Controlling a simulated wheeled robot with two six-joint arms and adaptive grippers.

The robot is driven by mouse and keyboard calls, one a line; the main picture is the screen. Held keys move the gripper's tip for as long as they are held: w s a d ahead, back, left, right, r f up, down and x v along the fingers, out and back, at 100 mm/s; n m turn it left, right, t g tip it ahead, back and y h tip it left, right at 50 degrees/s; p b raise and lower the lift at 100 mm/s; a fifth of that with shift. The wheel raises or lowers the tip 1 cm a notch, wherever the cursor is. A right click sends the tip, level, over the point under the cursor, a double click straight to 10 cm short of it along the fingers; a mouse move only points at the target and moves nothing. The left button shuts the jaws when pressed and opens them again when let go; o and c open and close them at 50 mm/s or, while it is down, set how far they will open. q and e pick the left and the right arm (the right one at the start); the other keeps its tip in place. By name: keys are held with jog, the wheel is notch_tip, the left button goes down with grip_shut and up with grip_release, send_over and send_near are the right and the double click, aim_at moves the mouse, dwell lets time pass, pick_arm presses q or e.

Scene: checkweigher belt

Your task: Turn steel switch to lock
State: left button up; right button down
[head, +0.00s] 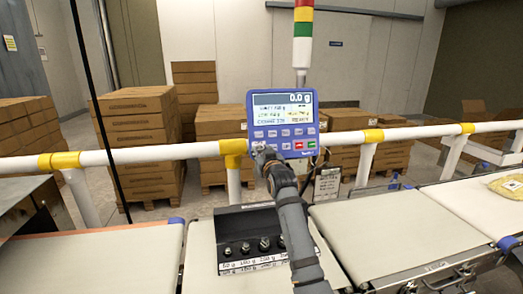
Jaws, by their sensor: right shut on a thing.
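The blue weigher panel (283,122) stands upright behind the belt, with a display reading 0.0 g and rows of buttons. My right gripper (261,150) is at the panel's lower left corner, shut on a small part there, which I take to be the steel switch. The jaws cover nearly all of the switch, so its position cannot be read. My right arm comes up from the bottom of the view, in front of the belt. My left gripper is not in view.
A black weight holder (249,222) with several metal weights sits on the belt below the panel. A white rail with yellow joints (232,147) runs behind the belts. A yellow bag (508,185) lies on the right belt (470,212). Stacked cartons (135,130) stand behind.

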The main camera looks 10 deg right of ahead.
jog(key=n+y+p, duration=0.1)
jog(key=n, duration=0.2)
jog(key=shift+r+p, duration=0.15)
jog(key=shift+p, duration=0.2)
jog(key=shift+n+g+y, duration=0.3)
jog(key=shift+n+y, duration=0.1)
jog(key=shift+n, duration=0.7)
jog(key=shift+d+n+y, duration=0.1)
jog(key=shift+n+y, duration=0.2)
jog(key=shift+n, duration=0.8)
jog(key=n+g+y, duration=0.1)
jog(key=n, duration=0.4)
jog(key=n+g, duration=0.1)
jog(key=n, duration=0.2)
jog(key=shift+n+g, duration=0.5)
jog(key=shift+n, duration=1.4)
